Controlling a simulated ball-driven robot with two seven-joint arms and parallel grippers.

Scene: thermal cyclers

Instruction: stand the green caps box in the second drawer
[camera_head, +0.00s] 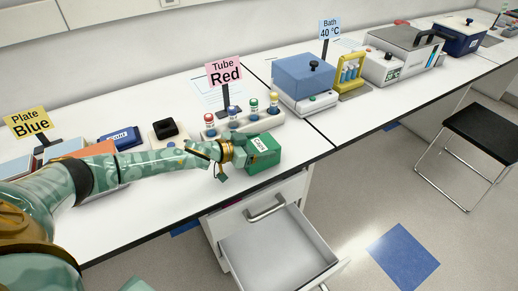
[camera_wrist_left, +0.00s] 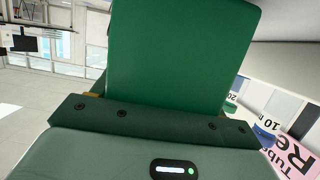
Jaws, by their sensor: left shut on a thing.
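The green caps box (camera_head: 264,152) is held in my left gripper (camera_head: 243,153), near the front edge of the bench. Its "Caps" label faces up in the head view. In the left wrist view the green box (camera_wrist_left: 180,55) fills the top middle, between the fingers of my left gripper (camera_wrist_left: 155,100). An open drawer (camera_head: 278,250) juts out below the bench, lower than the box and a little right of it. Its visible floor is bare. I cannot tell from this view whether it is the second one. My right gripper is not in view.
A tube rack (camera_head: 245,124) with several coloured-cap tubes stands behind the box. A black stool (camera_head: 485,132) is on the floor at right. Floor between drawer and stool is free.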

